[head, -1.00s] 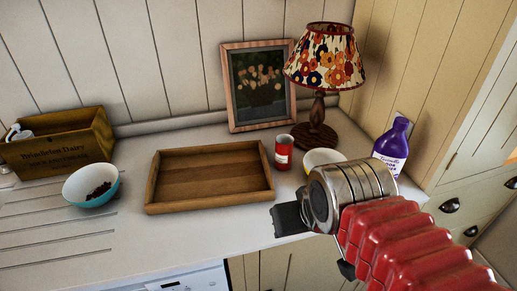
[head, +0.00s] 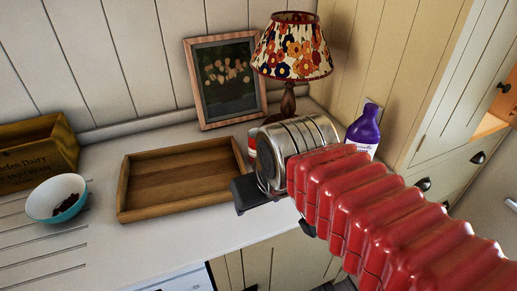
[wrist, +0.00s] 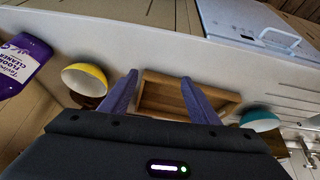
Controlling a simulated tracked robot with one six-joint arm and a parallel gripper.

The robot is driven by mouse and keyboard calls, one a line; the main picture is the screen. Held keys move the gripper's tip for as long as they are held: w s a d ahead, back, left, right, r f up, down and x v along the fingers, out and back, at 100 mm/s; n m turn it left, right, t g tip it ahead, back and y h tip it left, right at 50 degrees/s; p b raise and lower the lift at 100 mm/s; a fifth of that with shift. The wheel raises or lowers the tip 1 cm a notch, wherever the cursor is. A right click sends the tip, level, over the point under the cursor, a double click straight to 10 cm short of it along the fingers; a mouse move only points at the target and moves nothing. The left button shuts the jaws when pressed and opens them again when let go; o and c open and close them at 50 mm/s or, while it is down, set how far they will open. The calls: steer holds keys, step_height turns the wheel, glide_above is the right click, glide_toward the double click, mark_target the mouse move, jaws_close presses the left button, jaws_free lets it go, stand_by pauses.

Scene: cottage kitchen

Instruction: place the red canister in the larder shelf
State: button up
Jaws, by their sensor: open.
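The red canister (head: 252,143) stands on the counter just right of the wooden tray. Only a sliver of it shows in the head view, behind the metal wrist of my arm. I cannot make it out in the wrist view. My gripper (head: 248,194) is over the counter in front of the canister, mostly hidden by my wrist. In the wrist view my gripper (wrist: 160,80) has its two fingers apart with nothing held between them. An open cupboard with a lit wooden interior (head: 488,126) shows at the right edge; I cannot tell whether it is the larder shelf.
The empty wooden tray (head: 180,182) lies left of my gripper. A blue bowl (head: 57,198) and wooden crate stand farther left. A flowered lamp (head: 292,48) and picture frame (head: 226,78) stand behind. A purple cleaner bottle (head: 364,132) and yellow bowl (wrist: 84,80) are close by.

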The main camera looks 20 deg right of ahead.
steer(key=shift+o, duration=1.4)
steer(key=w+d+r+n+g, duration=0.1)
steer(key=w+r, duration=0.3)
steer(key=w, duration=0.4)
steer(key=shift+d, duration=0.45)
steer(key=n+g, duration=0.4)
steer(key=n, duration=0.1)
glide_above(257, 150)
steer(key=w+d, duration=0.1)
steer(key=w, duration=0.2)
step_height(257, 150, down, 5)
steer(key=shift+s+d+r, duration=0.1)
steer(key=shift+d, duration=0.1)
step_height(257, 150, down, 9)
steer(key=shift+r, duration=0.2)
steer(key=shift+f, duration=0.1)
steer(key=shift+a+f, duration=0.1)
steer(key=shift+f, duration=2.4)
